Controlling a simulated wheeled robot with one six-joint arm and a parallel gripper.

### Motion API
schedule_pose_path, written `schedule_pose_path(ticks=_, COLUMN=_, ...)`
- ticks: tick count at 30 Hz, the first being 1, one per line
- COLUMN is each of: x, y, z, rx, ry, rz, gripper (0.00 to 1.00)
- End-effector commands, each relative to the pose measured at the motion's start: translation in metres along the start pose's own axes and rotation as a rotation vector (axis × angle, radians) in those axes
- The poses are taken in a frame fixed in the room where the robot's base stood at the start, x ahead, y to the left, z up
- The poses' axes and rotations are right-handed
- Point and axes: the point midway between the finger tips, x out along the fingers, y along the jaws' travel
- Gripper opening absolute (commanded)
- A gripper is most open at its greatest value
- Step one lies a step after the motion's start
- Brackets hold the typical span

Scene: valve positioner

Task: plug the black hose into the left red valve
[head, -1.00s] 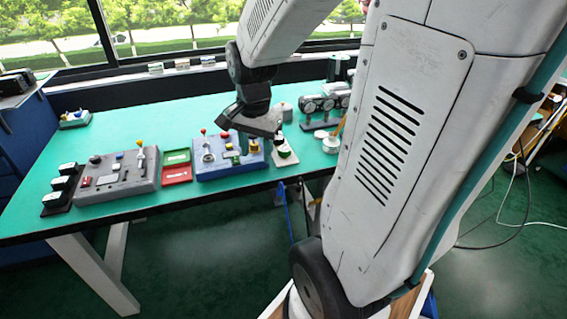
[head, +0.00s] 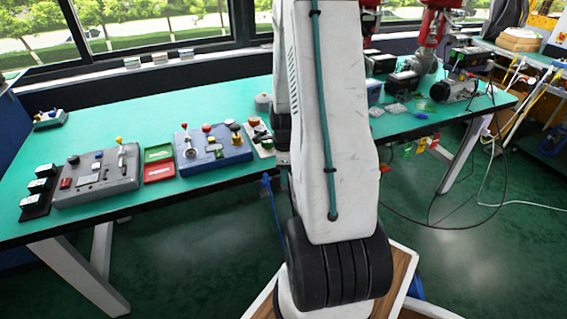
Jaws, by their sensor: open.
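Two red valve assemblies stand at the back of the bench, right of my arm. The left red valve (head: 370,14) is cut by the top edge and partly hidden by my arm. The right red valve (head: 436,24) sits on a grey metal body. A thin black hose or cable (head: 508,150) hangs in a loop off the bench's right end, down toward the floor and back left. I cannot tell whether it is the task's hose or where its ends are. My gripper is not visible; my own arm fills the middle of the view.
On the green bench (head: 120,110) stand a grey control box (head: 98,178), red and green trays (head: 159,172) and a blue control box (head: 213,150). Black devices (head: 402,82) and a motor-like part (head: 452,90) crowd the right end. A shelf with tools stands far right.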

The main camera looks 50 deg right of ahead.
Motion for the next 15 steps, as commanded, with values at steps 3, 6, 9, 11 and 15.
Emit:
schedule_pose_path(ticks=3, x=0.016, y=0.0, z=0.0, rx=-0.001, ry=0.0, rz=0.002, gripper=0.44)
schedule_pose_path(ticks=6, x=0.024, y=0.0, z=0.0, rx=-0.001, ry=0.0, rz=0.001, gripper=0.44)
schedule_pose_path(ticks=9, x=0.028, y=0.0, z=0.0, rx=-0.001, ry=0.0, rz=0.0, gripper=0.44)
schedule_pose_path(ticks=11, x=0.029, y=0.0, z=0.0, rx=-0.001, ry=0.0, rz=-0.001, gripper=0.44)
schedule_pose_path(ticks=15, x=0.029, y=0.0, z=0.0, rx=-0.001, ry=0.0, rz=-0.001, gripper=0.44)
